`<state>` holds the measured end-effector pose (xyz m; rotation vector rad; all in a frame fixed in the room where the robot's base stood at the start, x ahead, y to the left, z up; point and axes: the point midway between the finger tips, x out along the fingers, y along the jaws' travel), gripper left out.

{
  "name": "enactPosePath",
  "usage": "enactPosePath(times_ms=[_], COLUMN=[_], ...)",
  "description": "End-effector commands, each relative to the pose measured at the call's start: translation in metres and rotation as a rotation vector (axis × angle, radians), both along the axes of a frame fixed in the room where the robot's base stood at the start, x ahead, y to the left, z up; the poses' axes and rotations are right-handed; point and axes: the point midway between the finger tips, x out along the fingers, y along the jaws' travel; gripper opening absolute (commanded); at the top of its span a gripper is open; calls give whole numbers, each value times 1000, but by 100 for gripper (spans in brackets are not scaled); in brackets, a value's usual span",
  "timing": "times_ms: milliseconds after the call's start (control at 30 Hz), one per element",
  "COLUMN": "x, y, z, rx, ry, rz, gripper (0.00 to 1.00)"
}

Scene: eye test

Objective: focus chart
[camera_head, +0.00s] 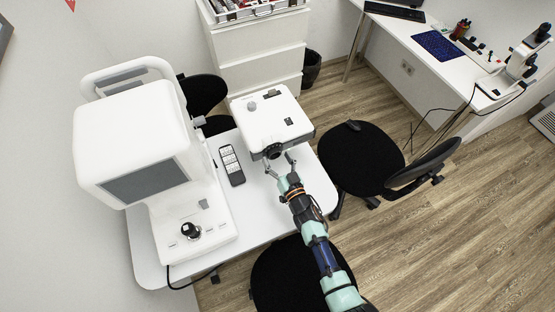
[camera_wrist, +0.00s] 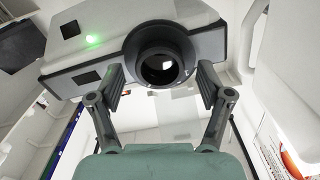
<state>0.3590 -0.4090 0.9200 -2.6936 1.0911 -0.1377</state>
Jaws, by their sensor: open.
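The chart projector (camera_head: 270,118) is a white box with a dark lens on its front, standing on the white table. In the wrist view its lens ring (camera_wrist: 160,56) is large and dark, and a green light (camera_wrist: 93,41) glows on its front. My gripper (camera_head: 280,168) is open just in front of the lens. In the wrist view my gripper's fingers (camera_wrist: 160,88) are spread at the left and right of the lens's lower part, with nothing held between them. I cannot tell whether they touch the lens. No projected chart can be made out.
A dark remote (camera_head: 231,165) lies on the table (camera_head: 262,205) left of my gripper. A large white eye-test machine (camera_head: 150,160) with a joystick (camera_head: 190,231) stands at the left. Black chairs (camera_head: 360,158) stand around the table. A white drawer cabinet (camera_head: 255,50) is behind.

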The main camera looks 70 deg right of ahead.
Motion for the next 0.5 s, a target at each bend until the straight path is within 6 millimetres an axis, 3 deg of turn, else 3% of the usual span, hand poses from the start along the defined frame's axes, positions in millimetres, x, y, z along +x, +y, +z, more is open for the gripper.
enactPosePath(times_ms=[67, 367, 500], x=[0, 0, 0], y=[0, 0, 0], z=[0, 0, 0], rx=[0, 0, -2], ry=[0, 0, 2], rz=[0, 0, 0], gripper=[71, 21, 18])
